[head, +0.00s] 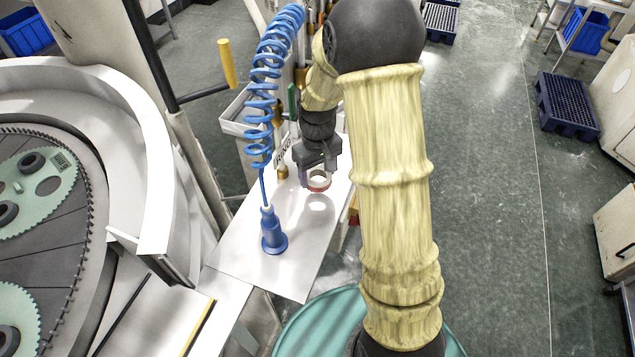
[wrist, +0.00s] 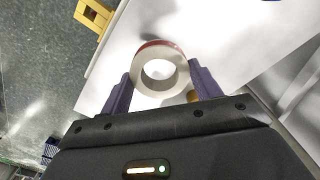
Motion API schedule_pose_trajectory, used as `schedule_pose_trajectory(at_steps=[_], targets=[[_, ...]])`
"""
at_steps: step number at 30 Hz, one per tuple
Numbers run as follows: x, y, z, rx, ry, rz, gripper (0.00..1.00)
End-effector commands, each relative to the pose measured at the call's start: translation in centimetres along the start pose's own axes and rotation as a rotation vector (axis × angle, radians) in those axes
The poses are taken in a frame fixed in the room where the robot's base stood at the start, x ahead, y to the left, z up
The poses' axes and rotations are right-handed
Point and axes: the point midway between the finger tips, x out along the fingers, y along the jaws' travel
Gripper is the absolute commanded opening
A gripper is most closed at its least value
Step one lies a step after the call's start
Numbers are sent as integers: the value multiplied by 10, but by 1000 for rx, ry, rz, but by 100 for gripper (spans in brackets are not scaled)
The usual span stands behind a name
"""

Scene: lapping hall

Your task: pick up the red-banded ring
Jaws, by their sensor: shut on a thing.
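The red-banded ring (head: 319,181) is a pale metal ring with a red band round its outside. My gripper (head: 317,174) is shut on it, above the white table top (head: 303,274). A shadow lies on the table below the ring, apart from it, so the ring looks lifted. In the wrist view the ring (wrist: 160,72) sits between the two purple fingers (wrist: 160,94), one at each side, with its red band at the top edge. Its hole faces the camera.
A blue air nozzle (head: 273,232) on a coiled blue hose (head: 262,90) stands to the left of the ring. The lapping machine (head: 150,150) with its green carriers is at the left. Blue crates (head: 567,103) lie at the right. A yellow block (wrist: 95,14) shows in the wrist view.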

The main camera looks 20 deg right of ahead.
Motion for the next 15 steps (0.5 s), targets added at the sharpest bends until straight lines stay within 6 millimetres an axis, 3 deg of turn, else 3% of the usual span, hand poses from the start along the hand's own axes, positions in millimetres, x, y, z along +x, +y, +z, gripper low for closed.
schedule_pose_trajectory(at_steps=[15], targets=[[-146,0,-1,-1,10,2,29]])
